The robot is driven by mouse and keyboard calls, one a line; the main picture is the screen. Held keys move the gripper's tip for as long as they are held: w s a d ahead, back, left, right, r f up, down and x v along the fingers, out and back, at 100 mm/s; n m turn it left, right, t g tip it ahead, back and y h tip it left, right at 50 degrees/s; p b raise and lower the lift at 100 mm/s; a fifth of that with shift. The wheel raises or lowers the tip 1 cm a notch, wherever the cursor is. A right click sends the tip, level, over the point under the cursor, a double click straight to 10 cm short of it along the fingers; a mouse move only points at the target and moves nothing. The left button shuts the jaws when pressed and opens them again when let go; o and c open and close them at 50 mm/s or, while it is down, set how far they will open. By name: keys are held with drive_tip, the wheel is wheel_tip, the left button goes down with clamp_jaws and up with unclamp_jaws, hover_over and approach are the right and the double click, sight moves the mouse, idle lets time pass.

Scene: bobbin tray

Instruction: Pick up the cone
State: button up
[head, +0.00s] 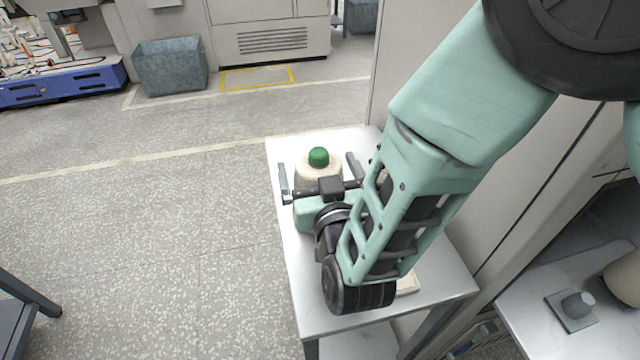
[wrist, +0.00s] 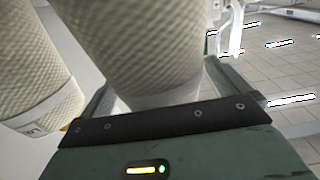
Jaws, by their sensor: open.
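A cream yarn cone with a green top (head: 318,158) stands on the small metal table, towards its far end. My gripper (head: 317,166) is open, with one finger on each side of this cone. In the wrist view, a large woven-textured cone (wrist: 150,45) fills the space between the fingers of my gripper (wrist: 165,88). Whether the fingers touch it, I cannot tell. My gripper and arm hide its lower part in the head view. A second cone (wrist: 25,65) with a white label shows at the left of the wrist view.
The metal table (head: 310,300) stands beside a tall pale cabinet wall. A cream object (head: 408,284) lies partly hidden under my arm. At lower right, another table holds a grey peg on a square base (head: 575,305) and a beige rounded object (head: 626,277).

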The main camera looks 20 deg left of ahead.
drive_tip(key=c, duration=1.6)
drive_tip(key=shift+r, duration=0.1)
wheel_tip(320, 180, up, 10)
drive_tip(key=shift+f+b, duration=0.1)
drive_tip(key=shift+b, duration=0.4)
wheel_tip(320, 180, up, 20)
drive_tip(key=p, duration=1.2)
drive_tip(key=shift+c, duration=0.2)
